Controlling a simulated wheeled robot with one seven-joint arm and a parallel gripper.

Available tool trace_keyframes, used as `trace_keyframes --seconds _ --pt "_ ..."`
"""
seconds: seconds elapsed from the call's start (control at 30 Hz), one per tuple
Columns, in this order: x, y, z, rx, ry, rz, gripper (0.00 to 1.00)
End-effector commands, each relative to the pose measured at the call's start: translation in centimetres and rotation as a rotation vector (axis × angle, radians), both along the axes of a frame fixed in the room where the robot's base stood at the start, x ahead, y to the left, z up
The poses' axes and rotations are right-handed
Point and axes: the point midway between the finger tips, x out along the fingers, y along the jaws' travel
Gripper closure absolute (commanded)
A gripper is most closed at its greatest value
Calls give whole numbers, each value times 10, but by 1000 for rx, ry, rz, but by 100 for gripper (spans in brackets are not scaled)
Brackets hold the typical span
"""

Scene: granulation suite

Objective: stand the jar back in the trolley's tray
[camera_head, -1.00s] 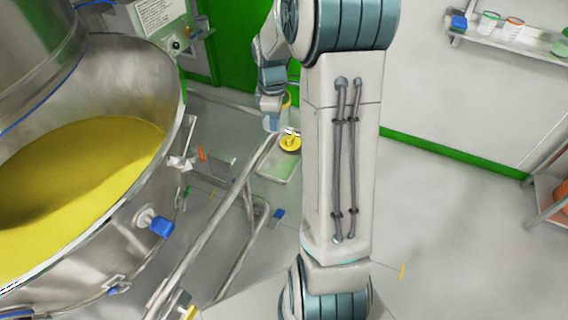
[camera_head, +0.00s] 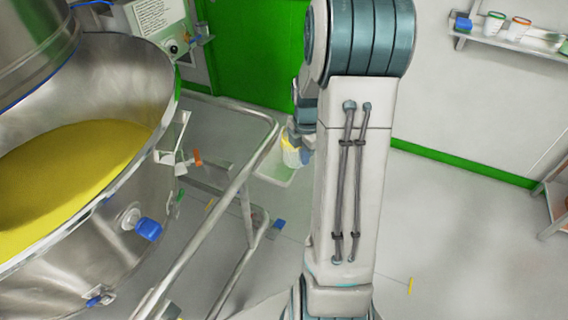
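The trolley's tray (camera_head: 272,176) is a pale, shallow tray at the trolley's right end. A small whitish jar (camera_head: 291,157) with yellow at its upper part shows over the tray's far right part. I cannot tell whether it rests on the tray or is held just above it. My gripper (camera_head: 305,156) is beside the jar, at its right, mostly hidden behind my arm. Its fingertips are not clear, so its grip on the jar cannot be judged.
The trolley's tubular rail (camera_head: 225,205) runs left of the tray. A large steel bowl (camera_head: 150,100) with yellow powder fills the left side. A wall shelf (camera_head: 510,42) with several containers is at upper right.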

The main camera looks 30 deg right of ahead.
Motion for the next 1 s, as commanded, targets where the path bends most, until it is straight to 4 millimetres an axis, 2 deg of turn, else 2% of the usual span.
trace_keyframes --seconds 0.1,0.33,0.53,0.77,1.0 --pt "26 14 -18 1 2 4 100" --pt "56 29 -38 0 0 -1 100" --pt "60 31 -48 0 1 -3 100" --pt "59 31 -79 1 3 -3 100" --pt "60 31 -80 -1 -1 -3 100"
